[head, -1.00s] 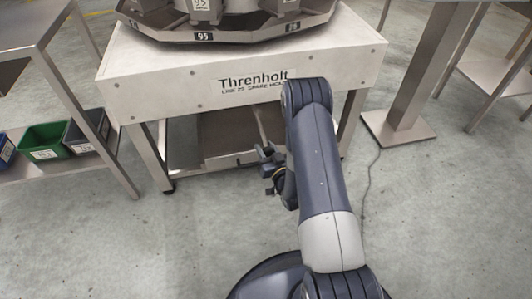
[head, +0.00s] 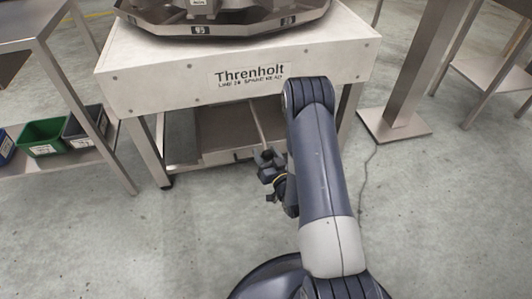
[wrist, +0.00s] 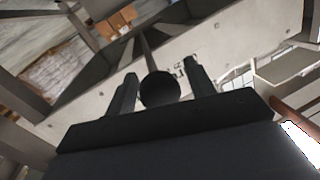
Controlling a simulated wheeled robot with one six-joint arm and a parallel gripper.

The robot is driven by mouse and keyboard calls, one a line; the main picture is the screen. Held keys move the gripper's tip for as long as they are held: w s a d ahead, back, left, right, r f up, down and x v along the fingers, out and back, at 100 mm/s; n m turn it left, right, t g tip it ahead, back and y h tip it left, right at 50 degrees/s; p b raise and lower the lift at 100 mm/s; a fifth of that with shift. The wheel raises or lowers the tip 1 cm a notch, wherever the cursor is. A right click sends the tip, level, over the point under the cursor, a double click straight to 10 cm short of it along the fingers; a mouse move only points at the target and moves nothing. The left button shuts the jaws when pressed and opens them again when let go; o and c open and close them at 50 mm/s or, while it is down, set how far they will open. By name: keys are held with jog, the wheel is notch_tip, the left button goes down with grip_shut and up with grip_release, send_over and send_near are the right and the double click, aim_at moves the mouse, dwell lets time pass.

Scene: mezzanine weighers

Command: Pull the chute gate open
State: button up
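A dark round knob (wrist: 160,89) on the end of a thin rod (wrist: 147,50) shows in the wrist view. It appears to be the pull of the chute gate; the gate itself cannot be made out. My gripper (wrist: 160,84) has its two fingers apart, one on each side of the knob, with narrow gaps. I cannot tell how deep the knob sits between them. In the head view my gripper (head: 268,163) is low in front of the Threnholt stand, at the near end of the slanting rod (head: 260,126). The knob is hidden there.
The white Threnholt stand (head: 150,88) carries a dark round tray (head: 165,32) above. A shelf table with a green bin (head: 42,136) stands at left. A metal post on a base plate (head: 393,126) and a floor cable (head: 368,180) are at right. The near floor is clear.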

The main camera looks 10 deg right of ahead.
jog(key=shift+o, duration=0.5)
jog(key=s+d+p, duration=0.1)
jog(key=s+d, duration=0.1)
jog(key=s, duration=0.8)
jog(key=shift+s, duration=0.3)
jog(key=w, duration=0.3)
jog(key=w+a, duration=0.1)
jog(key=w, duration=0.3)
jog(key=w+a+b, duration=0.1)
jog(key=w, duration=0.3)
jog(key=shift+w+r, duration=0.1)
jog(key=shift+w, duration=0.35)
jog(key=shift+w+p, duration=0.35)
jog(key=shift+w, duration=0.15)
